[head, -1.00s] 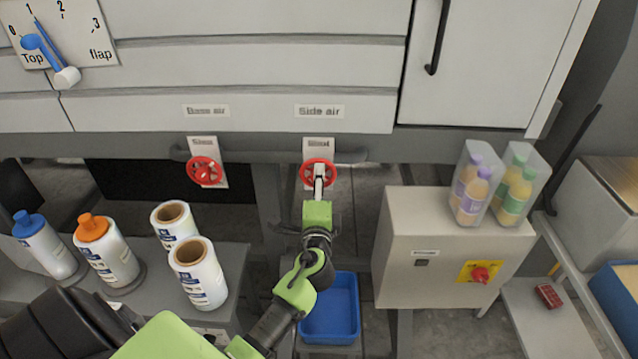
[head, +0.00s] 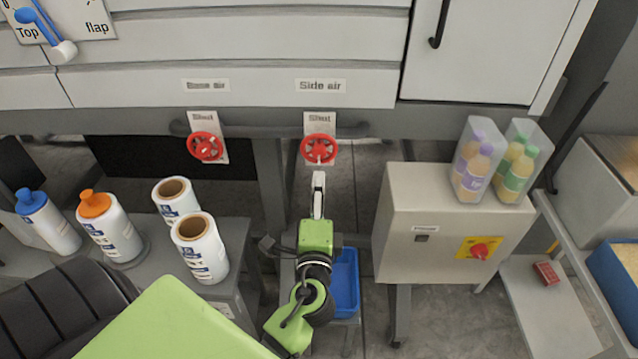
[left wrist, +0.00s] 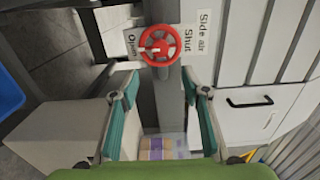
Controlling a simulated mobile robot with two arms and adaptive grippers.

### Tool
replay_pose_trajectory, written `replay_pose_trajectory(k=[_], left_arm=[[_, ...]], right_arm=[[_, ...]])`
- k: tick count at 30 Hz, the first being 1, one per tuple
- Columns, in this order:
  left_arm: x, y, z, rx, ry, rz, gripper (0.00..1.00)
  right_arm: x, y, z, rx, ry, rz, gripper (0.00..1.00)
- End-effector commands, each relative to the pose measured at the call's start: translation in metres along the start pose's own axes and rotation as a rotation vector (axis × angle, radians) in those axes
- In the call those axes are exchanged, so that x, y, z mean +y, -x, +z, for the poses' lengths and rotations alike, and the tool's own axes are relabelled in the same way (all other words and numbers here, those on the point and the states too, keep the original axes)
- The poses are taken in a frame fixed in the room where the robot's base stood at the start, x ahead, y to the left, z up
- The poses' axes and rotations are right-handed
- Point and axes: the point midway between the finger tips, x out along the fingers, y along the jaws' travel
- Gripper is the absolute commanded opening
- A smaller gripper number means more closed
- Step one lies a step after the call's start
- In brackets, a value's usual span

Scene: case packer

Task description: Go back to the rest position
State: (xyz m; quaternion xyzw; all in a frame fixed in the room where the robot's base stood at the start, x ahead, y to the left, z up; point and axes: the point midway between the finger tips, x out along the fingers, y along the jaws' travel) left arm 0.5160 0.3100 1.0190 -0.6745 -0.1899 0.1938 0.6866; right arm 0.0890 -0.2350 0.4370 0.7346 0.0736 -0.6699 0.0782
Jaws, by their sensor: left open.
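My left gripper (head: 318,182) is open and empty below the red Side air valve wheel (head: 318,149), with a gap between fingertips and wheel. In the left wrist view, the two teal fingers of the left gripper (left wrist: 160,88) stand apart, and the red wheel (left wrist: 160,46) shows beyond them, with "Open" and "Shut" labels on either side. The left arm reaches up from the bottom of the head view. My right gripper is not in view.
The red Base air wheel (head: 205,147) is to the left. White rolls (head: 200,250) and bottles (head: 108,232) stand on the left bench. A blue bin (head: 346,283) is partly behind my arm. A beige control box (head: 395,235) with clear bottle packs (head: 476,165) stands to the right.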

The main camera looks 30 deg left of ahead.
Motion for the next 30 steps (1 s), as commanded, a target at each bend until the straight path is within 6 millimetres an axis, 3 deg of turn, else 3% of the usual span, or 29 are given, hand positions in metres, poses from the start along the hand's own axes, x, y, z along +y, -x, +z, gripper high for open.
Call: replay_pose_trajectory(k=[15, 19, 23, 26, 30], left_arm=[[0.000, 0.001, 0.000, 0.000, 0.001, 0.001, 0.42], [0.020, 0.001, -0.006, 0.018, 0.009, 0.039, 0.42], [0.086, 0.006, -0.022, 0.071, 0.040, 0.170, 0.42], [0.159, 0.020, -0.034, 0.113, 0.085, 0.321, 0.42], [0.261, 0.055, -0.039, 0.142, 0.163, 0.545, 0.42]], right_arm=[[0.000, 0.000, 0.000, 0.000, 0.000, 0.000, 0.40], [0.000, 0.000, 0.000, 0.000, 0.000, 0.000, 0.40], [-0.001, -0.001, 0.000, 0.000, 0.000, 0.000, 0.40], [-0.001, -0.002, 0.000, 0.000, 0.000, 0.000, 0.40], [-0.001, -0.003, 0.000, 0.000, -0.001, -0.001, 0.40]])
